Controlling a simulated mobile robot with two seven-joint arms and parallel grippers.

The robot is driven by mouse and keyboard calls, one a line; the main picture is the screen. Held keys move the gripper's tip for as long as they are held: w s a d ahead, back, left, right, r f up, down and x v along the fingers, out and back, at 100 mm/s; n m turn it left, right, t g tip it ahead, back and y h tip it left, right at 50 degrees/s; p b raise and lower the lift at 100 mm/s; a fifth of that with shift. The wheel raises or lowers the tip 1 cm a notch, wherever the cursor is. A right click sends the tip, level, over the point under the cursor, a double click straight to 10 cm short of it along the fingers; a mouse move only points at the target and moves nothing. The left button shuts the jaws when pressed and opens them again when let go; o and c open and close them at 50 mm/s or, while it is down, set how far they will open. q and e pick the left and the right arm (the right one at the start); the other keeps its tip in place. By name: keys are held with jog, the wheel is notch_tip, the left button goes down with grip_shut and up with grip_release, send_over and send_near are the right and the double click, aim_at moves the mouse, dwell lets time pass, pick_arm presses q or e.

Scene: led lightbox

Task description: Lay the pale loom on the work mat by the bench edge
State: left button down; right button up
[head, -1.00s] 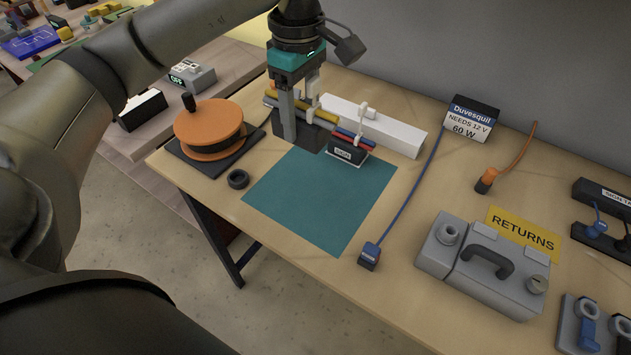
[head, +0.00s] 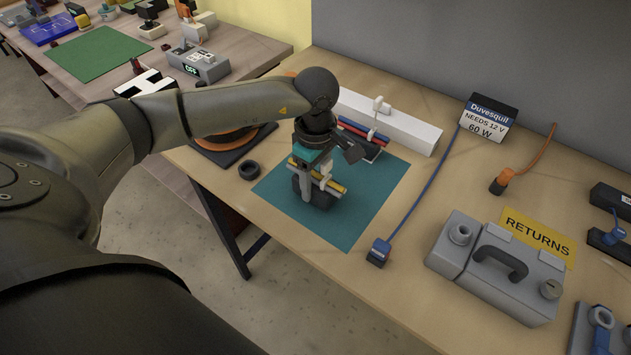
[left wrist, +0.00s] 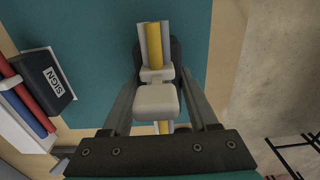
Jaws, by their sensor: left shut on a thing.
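The pale loom, a yellow and a whitish strand with a white clip block, is in my left gripper (head: 318,192). In the head view the loom (head: 331,184) shows beside the fingers. In the left wrist view the loom (left wrist: 154,42) runs between the dark fingertips, which are closed around it. The teal work mat (head: 375,187) lies below, by the bench's front edge. The gripper is over the mat's left half, low down; I cannot tell whether the loom touches the mat. My right gripper is not in view.
A black SIGN box (left wrist: 54,76) with red and blue strands stands by the mat's back edge, near a white channel (head: 412,132).

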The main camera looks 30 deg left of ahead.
aim_at(315, 172)
pick_arm(q)
jog(key=shift+f, duration=0.3)
jog(key=shift+f, duration=0.2)
jog(key=shift+c, duration=0.8)
grip_release()
jog(key=shift+r, duration=0.15)
notch_tip(315, 172, up, 12)
jog(key=shift+r+p, duration=0.1)
jog(key=shift+p, duration=0.25)
